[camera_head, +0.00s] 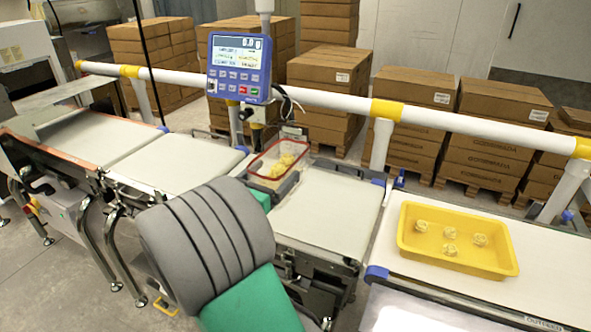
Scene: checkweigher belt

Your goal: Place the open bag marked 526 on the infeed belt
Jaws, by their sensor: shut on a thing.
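A clear open container with a red rim (262,166), holding pale yellow pieces, is near the middle of the belt line. I cannot read 526 on it, and its lower side is partly hidden by my arm. My gripper (286,186), dark and partly hidden behind my grey and green arm, is at its near right side, shut on it. The container is over the gap between the left belt section (180,162) and the middle belt section (335,212). I cannot tell whether it touches a belt. No infeed marking is readable.
A yellow tray (405,238) with several pale lumps sits on the right belt (385,258). A blue display panel (240,68) stands just behind the container. A white rail (340,103) with yellow bands runs behind the belts. Stacked cartons (390,125) stand beyond it.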

